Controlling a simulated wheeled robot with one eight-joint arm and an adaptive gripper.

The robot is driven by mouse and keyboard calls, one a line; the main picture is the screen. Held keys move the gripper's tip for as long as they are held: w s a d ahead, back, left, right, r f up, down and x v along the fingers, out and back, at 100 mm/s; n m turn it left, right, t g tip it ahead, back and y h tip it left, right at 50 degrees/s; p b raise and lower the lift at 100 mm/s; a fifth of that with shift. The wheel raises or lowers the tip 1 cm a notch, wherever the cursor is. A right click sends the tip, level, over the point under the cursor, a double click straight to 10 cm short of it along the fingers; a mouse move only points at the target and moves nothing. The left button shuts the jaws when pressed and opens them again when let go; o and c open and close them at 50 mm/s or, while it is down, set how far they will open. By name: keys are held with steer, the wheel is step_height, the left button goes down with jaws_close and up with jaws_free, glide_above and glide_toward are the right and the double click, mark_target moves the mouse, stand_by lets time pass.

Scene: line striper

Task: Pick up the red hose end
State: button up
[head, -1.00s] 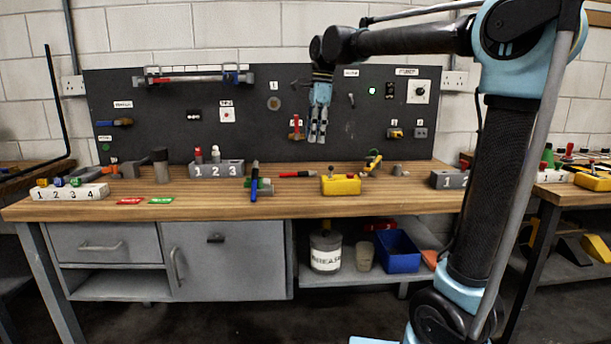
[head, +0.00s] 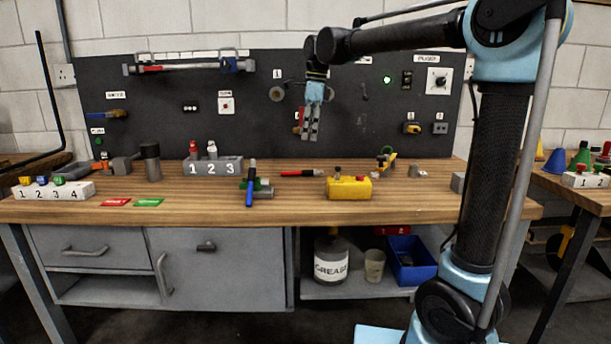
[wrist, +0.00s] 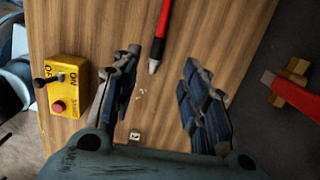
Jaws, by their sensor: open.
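A slim red piece with a dark collar and pale tip lies flat on the bench (head: 400,200), left of a yellow box; I take it for the red hose end (head: 298,173), but cannot be sure. In the wrist view its tip (wrist: 163,38) shows between the fingers at the top. My gripper (head: 311,136) hangs pointing down above the bench, open and empty. In the wrist view the fingers (wrist: 160,75) are spread apart with bare wood between them.
The yellow box (head: 349,188) with a red button stands close by, at left in the wrist view (wrist: 65,88). A brass fitting with a red lever (wrist: 295,95) is at right there. A numbered block (head: 212,167) and blue-handled tool (head: 250,186) are further left.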

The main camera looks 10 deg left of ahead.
glide_above(302, 173)
steer(key=w+d, duration=0.1)
steer(key=w, duration=0.1)
steer(key=f, duration=0.7)
steer(key=shift+s+d+f, duration=0.2)
steer(key=shift+s+a+f, duration=0.1)
steer(key=shift+a+f, duration=0.15)
steer(key=shift+f, duration=0.65)
steer(key=shift+s+a+f, duration=0.1)
steer(key=shift+a+f, duration=0.1)
steer(key=shift+f, duration=0.7)
steer(key=shift+s+a+f, duration=0.1)
steer(key=shift+a+f, duration=0.15)
steer(key=shift+f, duration=0.65)
jaws_close()
